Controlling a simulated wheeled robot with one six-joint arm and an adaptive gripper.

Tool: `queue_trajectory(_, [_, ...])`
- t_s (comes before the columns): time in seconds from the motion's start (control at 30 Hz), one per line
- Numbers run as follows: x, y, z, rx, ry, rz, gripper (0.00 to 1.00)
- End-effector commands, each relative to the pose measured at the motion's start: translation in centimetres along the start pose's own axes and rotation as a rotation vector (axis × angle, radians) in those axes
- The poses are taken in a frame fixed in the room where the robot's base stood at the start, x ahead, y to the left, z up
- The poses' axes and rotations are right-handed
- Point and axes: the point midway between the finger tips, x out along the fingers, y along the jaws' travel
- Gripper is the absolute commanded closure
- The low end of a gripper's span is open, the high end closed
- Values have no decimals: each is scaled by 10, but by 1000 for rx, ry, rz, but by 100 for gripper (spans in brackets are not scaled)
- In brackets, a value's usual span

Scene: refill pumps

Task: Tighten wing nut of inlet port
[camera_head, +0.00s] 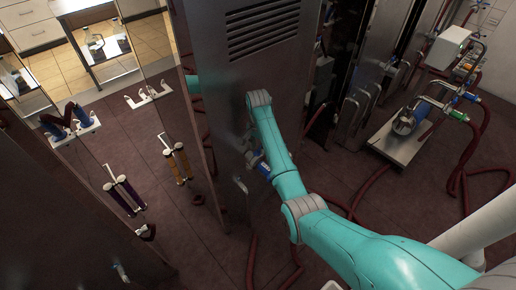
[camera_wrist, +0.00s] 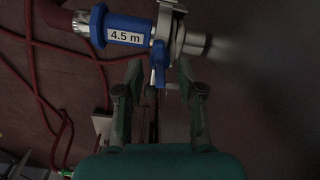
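The inlet port (camera_wrist: 193,42) is a metal pipe stub at the top of the wrist view. A metal clamp (camera_wrist: 168,20) sits around its joint with a hose end that has a blue sleeve (camera_wrist: 125,36) marked "4.5 m". A blue piece (camera_wrist: 158,62), apparently the wing nut, hangs below the clamp. My gripper (camera_wrist: 160,67) is open, with one fingertip on each side of this piece and visible gaps to both. In the head view the blue sleeve (camera_head: 262,168) shows beside my arm at the tall metal cabinet; my arm hides the clamp and gripper there.
Red hoses (camera_wrist: 50,80) lie on the dark floor. The grey cabinet (camera_head: 230,90) stands close to my arm. A pump cart (camera_head: 402,145) with hoses is at the right.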

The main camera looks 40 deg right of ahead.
Motion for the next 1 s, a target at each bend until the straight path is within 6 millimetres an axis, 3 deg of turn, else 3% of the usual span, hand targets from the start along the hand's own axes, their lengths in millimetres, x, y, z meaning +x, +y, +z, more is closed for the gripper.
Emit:
queue_trajectory(0.2, [-36,0,0,0,1,-1,62])
queue_trajectory(0.4, [-57,0,0,0,0,-1,62])
queue_trajectory(1.0, [-62,0,0,0,-1,1,62])
